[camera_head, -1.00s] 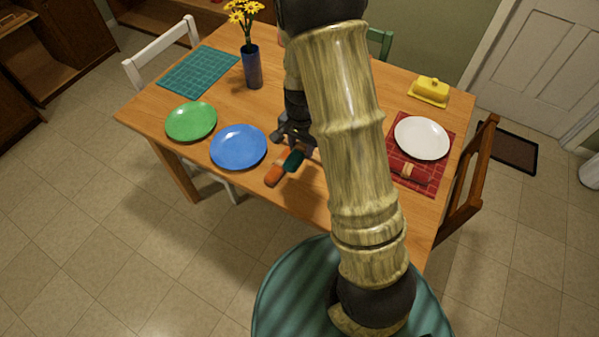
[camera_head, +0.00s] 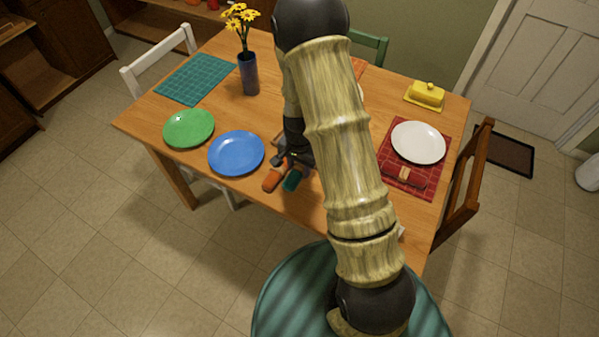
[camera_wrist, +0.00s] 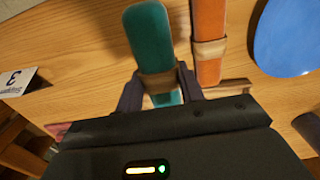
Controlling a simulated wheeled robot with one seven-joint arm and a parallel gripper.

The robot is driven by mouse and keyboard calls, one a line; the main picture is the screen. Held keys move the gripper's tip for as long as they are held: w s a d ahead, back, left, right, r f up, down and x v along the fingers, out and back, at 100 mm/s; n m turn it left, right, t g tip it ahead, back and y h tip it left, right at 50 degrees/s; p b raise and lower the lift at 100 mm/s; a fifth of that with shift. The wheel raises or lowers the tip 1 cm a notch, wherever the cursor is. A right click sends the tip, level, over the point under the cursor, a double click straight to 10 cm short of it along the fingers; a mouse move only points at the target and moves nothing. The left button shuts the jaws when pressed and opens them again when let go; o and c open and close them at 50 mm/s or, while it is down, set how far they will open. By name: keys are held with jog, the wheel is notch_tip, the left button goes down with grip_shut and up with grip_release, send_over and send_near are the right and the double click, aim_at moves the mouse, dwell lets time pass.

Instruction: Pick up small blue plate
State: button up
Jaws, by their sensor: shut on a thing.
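The blue plate (camera_head: 237,153) lies flat near the table's front edge, left of my gripper (camera_head: 291,160). Part of it also shows in the wrist view (camera_wrist: 290,38), at the upper right and apart from the fingers. My gripper (camera_wrist: 160,88) is shut on a teal rolled napkin (camera_wrist: 150,40) with a tan ring around it. The teal napkin shows below the gripper in the head view (camera_head: 293,179). The blue plate is not in the gripper's hold.
An orange rolled napkin (camera_head: 274,177) lies between the teal one and the blue plate. A green plate (camera_head: 189,128) sits left of the blue plate. A vase with yellow flowers (camera_head: 249,75) stands behind. A white plate (camera_head: 418,142) rests on a red mat (camera_head: 435,178) at right.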

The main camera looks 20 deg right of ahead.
aim_at(299, 167)
jog(key=shift+f, duration=1.65)
jog(key=shift+f, duration=0.1)
jog(key=o, duration=1)
jog(key=shift+w, duration=0.1)
jog(key=shift+a, duration=0.1)
jog(key=shift+r, duration=0.25)
notch_tip(299, 167, up, 12)
jog(key=shift+f, duration=0.1)
